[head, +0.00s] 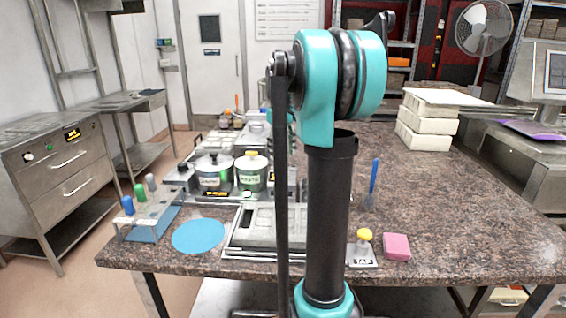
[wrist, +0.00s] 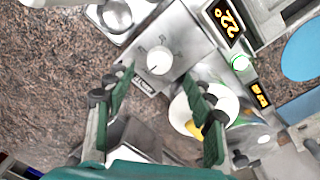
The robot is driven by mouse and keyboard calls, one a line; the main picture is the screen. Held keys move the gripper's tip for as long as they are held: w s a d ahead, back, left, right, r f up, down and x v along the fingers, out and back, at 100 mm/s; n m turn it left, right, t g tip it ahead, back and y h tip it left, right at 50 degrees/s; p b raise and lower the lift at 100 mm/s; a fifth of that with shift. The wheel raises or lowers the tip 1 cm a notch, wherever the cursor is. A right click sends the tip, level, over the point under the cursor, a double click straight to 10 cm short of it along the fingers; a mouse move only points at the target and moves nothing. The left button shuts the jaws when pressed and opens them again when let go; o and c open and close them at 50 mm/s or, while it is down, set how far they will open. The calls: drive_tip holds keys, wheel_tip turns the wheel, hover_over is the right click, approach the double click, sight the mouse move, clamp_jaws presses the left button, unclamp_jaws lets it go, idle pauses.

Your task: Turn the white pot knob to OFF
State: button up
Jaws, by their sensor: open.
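A round white knob (wrist: 158,61) sits on a metal control panel (wrist: 182,32) in the wrist view. Dark marks and a small label surround it, too small to read. The way its pointer faces cannot be told. My gripper (wrist: 160,71) is open, its green fingers on either side of the knob in the picture, apparently with nothing between them. Contact with the knob cannot be made out. My arm hides the gripper there.
A pot lid with a yellow handle (wrist: 193,128) is close to the right finger. A blue disc (head: 199,236) and a pink block (head: 396,246) lie on the counter.

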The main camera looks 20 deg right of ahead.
sight(282, 168)
wheel_tip(282, 168, up, 6)
drive_tip(key=shift+a+r, duration=0.15)
drive_tip(key=shift+a, duration=0.05)
drive_tip(key=shift+s, duration=0.15)
idle(0.4)
